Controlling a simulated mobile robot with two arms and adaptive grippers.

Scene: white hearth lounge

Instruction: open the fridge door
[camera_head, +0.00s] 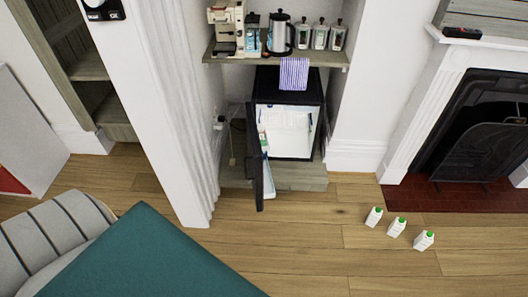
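A small black fridge (316,119) stands in the alcove under a wooden shelf. Its white interior is lit and faces the room. The fridge door (257,165) stands swung wide open to the left, hinged on the fridge's left side. Some items show on the door's inner side, too small to make out clearly. Neither of my grippers is in view.
The shelf (340,60) above holds a coffee machine (226,28), a kettle (281,34) and several jars, with a striped cloth (294,74) hanging down. A teal surface (150,262) fills the front left.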

